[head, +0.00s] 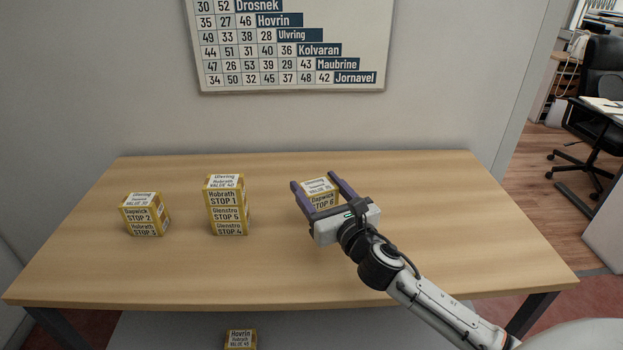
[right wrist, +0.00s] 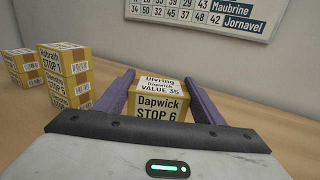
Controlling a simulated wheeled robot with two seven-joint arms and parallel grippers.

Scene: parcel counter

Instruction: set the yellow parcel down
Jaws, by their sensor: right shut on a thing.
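The yellow parcel (head: 319,187) has white labels reading Dapwick, STOP 6 and, on top, Ulvring, VALUE 35. It is on the right half of the counter area, between the purple fingers of my right gripper (head: 322,187), which is shut on it. The right wrist view shows the same parcel (right wrist: 160,95) upright between the fingers (right wrist: 158,92). Its lower part is hidden by the gripper, so I cannot tell whether it touches the wooden table (head: 420,250). My left gripper is not in view.
A three-high stack of yellow parcels (head: 227,205), STOP 1 on top, stands left of the gripper. A two-high stack (head: 145,214) stands farther left. Another parcel (head: 240,339) sits below the table's front edge. A number chart (head: 290,45) hangs behind. The table's right side is clear.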

